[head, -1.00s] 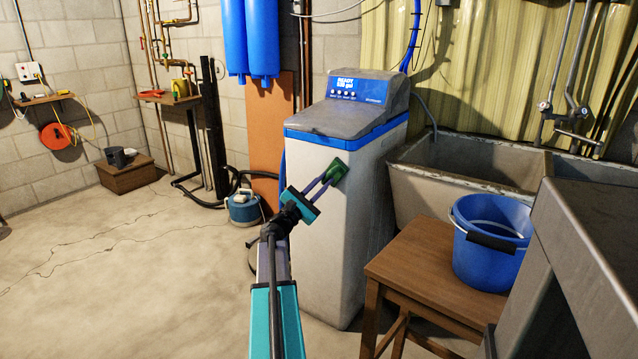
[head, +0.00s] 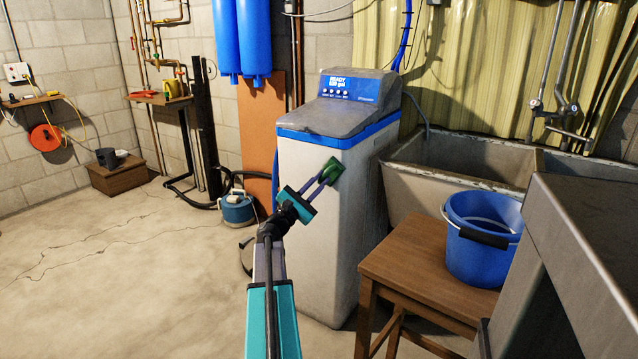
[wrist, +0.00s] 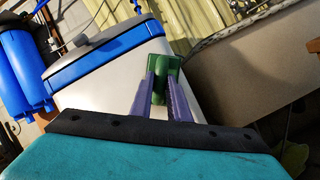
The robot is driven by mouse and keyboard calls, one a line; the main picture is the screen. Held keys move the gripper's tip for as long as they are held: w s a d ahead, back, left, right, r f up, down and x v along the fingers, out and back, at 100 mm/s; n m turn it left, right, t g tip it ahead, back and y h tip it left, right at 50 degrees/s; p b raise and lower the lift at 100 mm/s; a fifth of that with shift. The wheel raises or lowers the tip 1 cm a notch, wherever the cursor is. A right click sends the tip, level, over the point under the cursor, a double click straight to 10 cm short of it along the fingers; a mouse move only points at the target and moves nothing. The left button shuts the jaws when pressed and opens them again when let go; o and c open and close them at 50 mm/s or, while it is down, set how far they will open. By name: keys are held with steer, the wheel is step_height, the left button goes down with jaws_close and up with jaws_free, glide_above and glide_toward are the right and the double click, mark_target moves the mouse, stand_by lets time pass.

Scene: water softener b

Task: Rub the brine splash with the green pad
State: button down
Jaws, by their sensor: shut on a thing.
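My gripper (head: 321,180) is shut on the green pad (head: 332,170). The pad is held at the upper front of the white water softener (head: 318,240), below its blue band. In the wrist view the green pad (wrist: 168,75) sits between the purple fingers (wrist: 163,98), in front of the softener's white front. The pad looks against or very near the panel; I cannot tell contact for sure. I cannot make out the brine splash; the pad and fingers hide part of the panel.
A wooden stool (head: 420,265) with a blue bucket (head: 480,262) stands right of the softener. A concrete sink (head: 400,185) is behind it. A grey surface (head: 590,240) fills the right edge. The floor (head: 110,270) at left is mostly open.

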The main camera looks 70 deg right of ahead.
steer(key=shift+w+d, duration=0.15)
steer(key=w, duration=0.3)
steer(key=shift+w+d, duration=0.35)
steer(key=shift+d, duration=0.05)
stand_by(0.3)
steer(key=w+a, duration=0.1)
steer(key=a, duration=0.5)
steer(key=shift+w, duration=0.25)
stand_by(0.3)
steer(key=a, duration=0.2)
steer(key=shift+w+a, duration=0.35)
steer(key=shift+a, duration=0.05)
stand_by(0.4)
